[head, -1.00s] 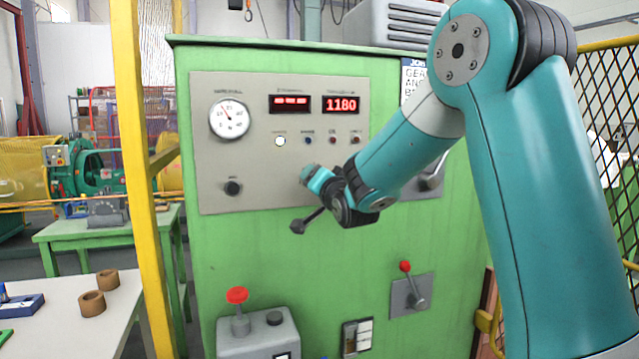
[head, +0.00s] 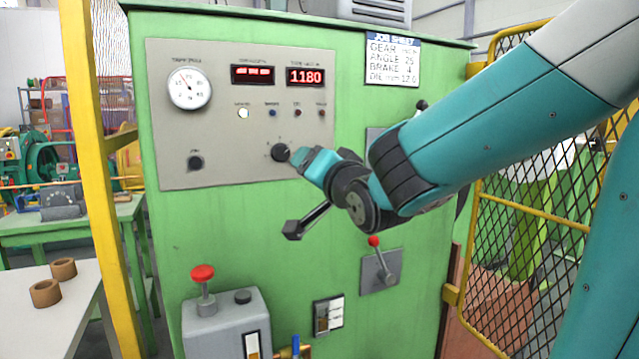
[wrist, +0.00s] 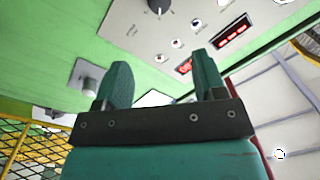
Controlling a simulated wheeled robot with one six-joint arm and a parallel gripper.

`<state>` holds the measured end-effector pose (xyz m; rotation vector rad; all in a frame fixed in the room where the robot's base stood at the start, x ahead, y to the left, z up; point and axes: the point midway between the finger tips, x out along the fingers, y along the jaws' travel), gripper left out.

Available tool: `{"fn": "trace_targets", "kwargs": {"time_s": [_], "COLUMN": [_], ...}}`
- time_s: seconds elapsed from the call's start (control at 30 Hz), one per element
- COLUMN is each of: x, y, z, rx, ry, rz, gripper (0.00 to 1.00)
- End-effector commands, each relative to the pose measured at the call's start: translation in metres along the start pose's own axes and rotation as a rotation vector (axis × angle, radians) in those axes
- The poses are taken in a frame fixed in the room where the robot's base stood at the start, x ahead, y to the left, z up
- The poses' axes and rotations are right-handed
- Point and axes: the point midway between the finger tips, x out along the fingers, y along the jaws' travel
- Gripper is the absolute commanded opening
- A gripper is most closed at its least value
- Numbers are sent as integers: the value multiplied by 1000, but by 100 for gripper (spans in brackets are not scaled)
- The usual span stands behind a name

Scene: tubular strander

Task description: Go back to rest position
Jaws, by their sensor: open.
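My gripper (head: 304,160) is in front of the green cabinet's grey control panel (head: 215,165), near its lower right. Its teal fingertips appear beside a black knob (head: 281,152); how far they stand off the panel is hard to judge. In the wrist view my gripper (wrist: 162,78) has its two fingers spread apart with nothing between them. The same knob (wrist: 160,5) shows at the top edge, beyond the fingertips. My arm comes in from the right and hides part of the cabinet.
Red-handled lever (head: 380,268) and grey box with a red button (head: 203,280) are below my arm. A yellow post (head: 95,180) stands left, mesh fence (head: 530,220) right. A table (head: 60,325) with two brown rings is lower left. A job sheet (head: 393,60) hangs upper right.

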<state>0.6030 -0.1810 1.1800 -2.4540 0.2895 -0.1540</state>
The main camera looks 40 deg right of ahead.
Motion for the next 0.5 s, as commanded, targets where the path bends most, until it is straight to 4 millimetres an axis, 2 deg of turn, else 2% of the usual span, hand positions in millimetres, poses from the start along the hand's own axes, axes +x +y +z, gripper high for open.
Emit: {"fn": "trace_targets", "kwargs": {"time_s": [0.2, 0.5], "x": [-12, -13], "y": [2, 1], "z": [2, 1], "rx": [0, 0], "ry": [0, -1], "rz": [1, 2], "gripper": [64, 64]}}
